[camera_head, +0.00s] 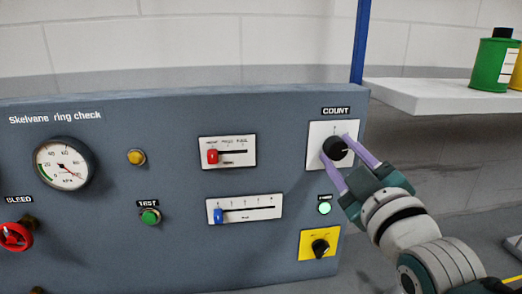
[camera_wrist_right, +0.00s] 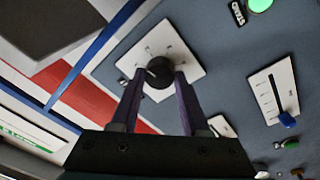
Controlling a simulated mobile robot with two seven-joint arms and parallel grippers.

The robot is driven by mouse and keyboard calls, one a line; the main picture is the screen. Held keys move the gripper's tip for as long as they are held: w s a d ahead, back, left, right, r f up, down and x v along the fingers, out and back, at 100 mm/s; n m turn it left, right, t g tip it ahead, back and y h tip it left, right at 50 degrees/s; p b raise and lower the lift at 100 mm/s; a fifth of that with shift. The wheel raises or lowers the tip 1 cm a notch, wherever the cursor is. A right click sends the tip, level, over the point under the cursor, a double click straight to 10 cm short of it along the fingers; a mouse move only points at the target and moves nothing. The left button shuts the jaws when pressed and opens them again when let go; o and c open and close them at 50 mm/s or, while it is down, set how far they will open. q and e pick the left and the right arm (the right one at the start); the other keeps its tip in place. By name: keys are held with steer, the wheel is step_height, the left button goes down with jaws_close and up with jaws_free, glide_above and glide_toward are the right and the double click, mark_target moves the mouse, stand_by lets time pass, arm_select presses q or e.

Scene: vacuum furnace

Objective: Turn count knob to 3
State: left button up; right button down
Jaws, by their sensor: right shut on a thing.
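The black count knob (camera_head: 335,147) sits on a white plate (camera_head: 318,160) under the COUNT label, at the upper right of the grey panel. My right gripper (camera_head: 334,150) is shut on the knob, with one purple finger on each side of it. The right wrist view also shows the knob (camera_wrist_right: 158,73) between the fingertips (camera_wrist_right: 160,80). Small marks ring the knob on its plate, but they are too small to read, and I cannot tell which one the knob points at. My left gripper is not in view.
Left of the knob are a red slider (camera_head: 212,157) and a blue slider (camera_head: 218,216). Below are a lit green button (camera_head: 324,208) and a black knob on a yellow plate (camera_head: 320,247). A white shelf (camera_head: 440,97) with a green can (camera_head: 494,63) juts out at right.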

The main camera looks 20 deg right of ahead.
steer(key=m, duration=0.4)
steer(key=shift+h, duration=0.3)
steer(key=m+p, duration=0.1)
steer(key=m, duration=0.3)
steer(key=shift+g+h, duration=0.3)
steer(key=m, duration=0.4)
steer(key=shift+m+h+p, duration=0.3)
steer(key=shift+m+p, duration=0.1)
steer(key=shift+m+g, duration=0.3)
steer(key=shift+m, duration=0.9)
steer(key=shift+c, duration=1.9)
jaws_free()
